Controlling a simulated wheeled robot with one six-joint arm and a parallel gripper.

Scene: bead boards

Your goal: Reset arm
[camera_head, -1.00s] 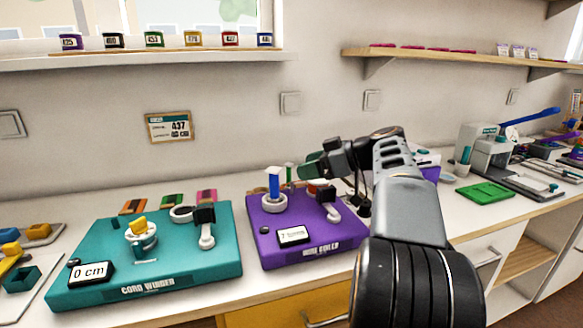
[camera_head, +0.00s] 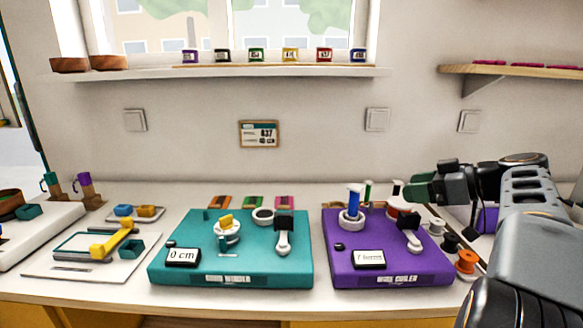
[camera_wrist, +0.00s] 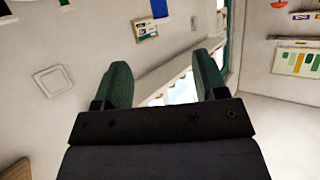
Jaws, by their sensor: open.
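My gripper (camera_head: 421,187) is at the right in the head view, raised over the right part of the counter and pointing left. In the wrist view its two green fingers (camera_wrist: 163,87) stand apart with nothing between them, so it is open and empty. The purple winder board (camera_head: 345,254) stands below and to the left of it, with a blue post, a crank and a small display. The teal cord winder board (camera_head: 200,232) stands further left, with a yellow piece on its spool and a display reading 0 cm.
Several spools, one an orange spool (camera_head: 466,262), stand right of the purple board. A tray with a yellow-handled tool (camera_head: 112,243) lies at the left. A shelf (camera_head: 220,74) with small labelled jars and a wall sign (camera_head: 259,134) are behind. The air above the boards is clear.

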